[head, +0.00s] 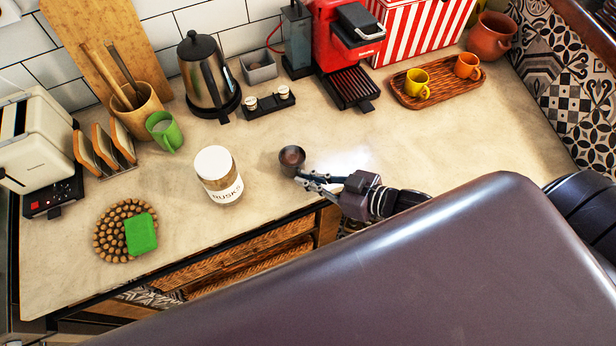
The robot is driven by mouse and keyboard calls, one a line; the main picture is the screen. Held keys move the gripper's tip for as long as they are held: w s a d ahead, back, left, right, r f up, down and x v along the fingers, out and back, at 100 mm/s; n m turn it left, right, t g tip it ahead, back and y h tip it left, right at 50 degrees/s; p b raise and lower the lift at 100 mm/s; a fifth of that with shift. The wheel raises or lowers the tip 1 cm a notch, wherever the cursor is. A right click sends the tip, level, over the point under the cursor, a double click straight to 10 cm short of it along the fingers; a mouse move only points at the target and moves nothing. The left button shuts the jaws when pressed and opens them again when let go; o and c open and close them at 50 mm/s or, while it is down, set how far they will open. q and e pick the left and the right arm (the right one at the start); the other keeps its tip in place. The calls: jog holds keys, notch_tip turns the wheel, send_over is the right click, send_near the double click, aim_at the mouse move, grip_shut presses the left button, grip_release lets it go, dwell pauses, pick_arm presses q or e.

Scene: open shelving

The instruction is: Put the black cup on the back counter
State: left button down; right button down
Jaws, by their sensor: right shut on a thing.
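A small dark brown-black cup (292,157) is over the counter (255,195), right of the white-lidded jar. My right gripper (303,178) reaches in from the right and is shut on the cup's near side. I cannot tell whether the cup's base touches the counter. The cup looks upright, with its opening facing up. My left gripper is not in view.
The jar (218,176) stands left of the cup. A kettle (206,78), coffee machine (345,45), green mug (164,132), toast rack (105,150) and wooden tray (437,82) with two cups stand around. Bare counter lies right of the cup.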

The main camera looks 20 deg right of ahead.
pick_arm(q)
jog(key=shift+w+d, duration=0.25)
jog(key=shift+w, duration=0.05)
pick_arm(e)
jog(key=c, duration=2.1)
grip_release()
jog(key=shift+f, duration=0.1)
jog(key=shift+r, duration=0.2)
jog(key=shift+s+d, duration=0.25)
jog(key=shift+s, duration=0.05)
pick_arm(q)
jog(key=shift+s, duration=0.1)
pick_arm(e)
jog(key=v, duration=1.1)
jog(key=shift+r, duration=0.2)
